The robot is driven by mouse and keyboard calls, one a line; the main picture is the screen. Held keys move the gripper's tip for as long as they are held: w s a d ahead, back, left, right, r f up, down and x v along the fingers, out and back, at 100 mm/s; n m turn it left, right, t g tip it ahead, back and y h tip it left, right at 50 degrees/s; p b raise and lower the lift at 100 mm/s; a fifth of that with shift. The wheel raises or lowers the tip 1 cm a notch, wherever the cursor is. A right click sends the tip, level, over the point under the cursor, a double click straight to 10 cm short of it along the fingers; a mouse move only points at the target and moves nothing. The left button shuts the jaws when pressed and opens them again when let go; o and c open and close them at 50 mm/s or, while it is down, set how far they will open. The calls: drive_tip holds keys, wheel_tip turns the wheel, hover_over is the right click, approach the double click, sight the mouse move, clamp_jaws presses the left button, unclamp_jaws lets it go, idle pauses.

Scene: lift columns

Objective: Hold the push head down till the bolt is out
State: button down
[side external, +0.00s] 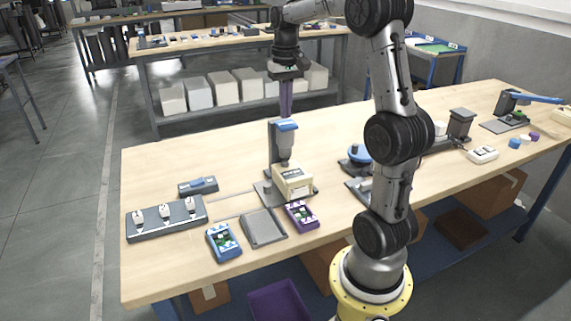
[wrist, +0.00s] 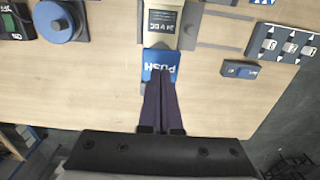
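The blue push head (side external: 287,126), marked PUSH in the wrist view (wrist: 158,66), sits at the top of a dark column press. A cream block (side external: 293,180) stands on the press base below it; its label reads 24 V DC in the wrist view (wrist: 163,19). My gripper (side external: 286,115) points down over the push head with its long dark purple fingers together and nothing between them. In the wrist view the fingertips (wrist: 161,73) overlap the head's edge; I cannot tell whether they touch it. I cannot make out a bolt.
A blue tray (side external: 222,243), a grey plate (side external: 264,228) and a purple tray (side external: 301,215) lie in front of the press. A dark rack (side external: 152,227) with three white pieces and a blue-grey device (side external: 198,185) are left. A round blue-topped fixture (side external: 359,154) stands right.

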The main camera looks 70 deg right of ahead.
sight(286, 123)
drive_tip(key=shift+f, duration=2.2)
idle(0.9)
drive_tip(key=shift+s+r, duration=0.1)
drive_tip(key=shift+r, duration=0.45)
idle(1.6)
drive_tip(key=shift+r, duration=4.15)
drive_tip(key=s+a+r+n+t, duration=0.1)
drive_tip(key=s+a+r+n, duration=0.15)
drive_tip(key=a, duration=0.65)
drive_tip(key=s+a+r+n+t, duration=0.1)
drive_tip(key=a+r+n+t, duration=0.15)
drive_tip(key=a, duration=0.65)
drive_tip(key=s+a+f+n+t, duration=0.2)
drive_tip(key=s+a+f+n, duration=0.2)
drive_tip(key=s+a+f, duration=0.3)
wheel_tip(286, 123, down, 4)
drive_tip(key=shift+s+a, duration=0.3)
drive_tip(key=shift+s, duration=0.75)
